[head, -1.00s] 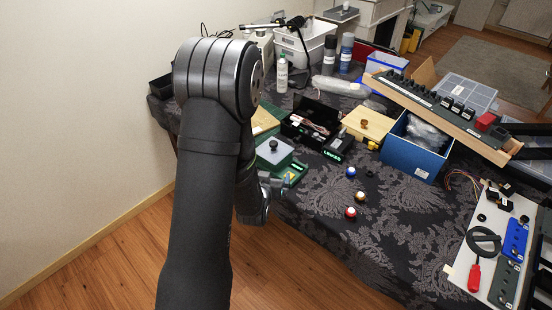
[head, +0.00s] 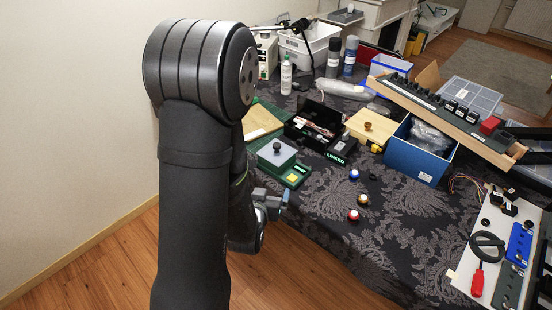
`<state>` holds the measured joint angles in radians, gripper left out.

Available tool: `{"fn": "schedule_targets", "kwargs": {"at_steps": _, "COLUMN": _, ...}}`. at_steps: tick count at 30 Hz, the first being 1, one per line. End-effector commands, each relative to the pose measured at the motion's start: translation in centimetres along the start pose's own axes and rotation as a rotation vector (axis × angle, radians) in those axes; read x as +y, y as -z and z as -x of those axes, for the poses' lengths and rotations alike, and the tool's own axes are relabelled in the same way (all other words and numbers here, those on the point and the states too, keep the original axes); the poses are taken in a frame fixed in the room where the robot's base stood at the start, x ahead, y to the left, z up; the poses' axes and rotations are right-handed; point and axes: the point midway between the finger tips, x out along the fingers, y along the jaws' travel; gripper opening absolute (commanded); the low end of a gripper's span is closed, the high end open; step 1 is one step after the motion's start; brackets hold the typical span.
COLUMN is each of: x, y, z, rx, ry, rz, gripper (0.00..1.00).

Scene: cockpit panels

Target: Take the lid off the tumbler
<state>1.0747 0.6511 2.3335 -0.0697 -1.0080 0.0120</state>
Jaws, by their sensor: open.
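A grey square lid (head: 277,153) with a black round knob (head: 277,146) lies on a green-based unit (head: 296,175) at the near left of the table. I cannot tell for certain that this unit is the tumbler. My gripper (head: 284,199) is just in front of the unit, near the table's front edge, apart from the lid and knob. It is small in this view and partly hidden behind my arm. It is open, and nothing shows between its fingers.
A wooden box with a brown knob (head: 368,126), a black open case (head: 313,128) and a blue box (head: 418,158) stand behind and to the right. Several small coloured balls lie on the cloth in front. A white bottle (head: 286,75) stands farther back.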

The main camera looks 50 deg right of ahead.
Motion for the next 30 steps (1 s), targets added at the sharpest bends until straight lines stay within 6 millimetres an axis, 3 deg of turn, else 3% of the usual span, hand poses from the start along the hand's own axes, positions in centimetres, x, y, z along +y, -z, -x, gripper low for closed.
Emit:
{"fn": "schedule_targets", "kwargs": {"at_steps": 10, "x": 0.0, "y": 0.0, "z": 0.5, "rx": 0.0, "ry": 0.0, "rz": 0.0, "gripper": 0.98}}
{"fn": "schedule_targets", "kwargs": {"at_steps": 17, "x": 0.0, "y": 0.0, "z": 0.5, "rx": 0.0, "ry": 0.0, "rz": 0.0, "gripper": 0.54}}
{"fn": "schedule_targets", "kwargs": {"at_steps": 26, "x": 0.0, "y": 0.0, "z": 0.2, "rx": -0.004, "ry": 0.001, "rz": -0.001, "gripper": 0.54}}
{"fn": "schedule_targets", "kwargs": {"at_steps": 30, "x": -0.3, "y": 0.5, "z": -1.6, "rx": -0.045, "ry": 0.008, "rz": -0.013, "gripper": 0.54}}
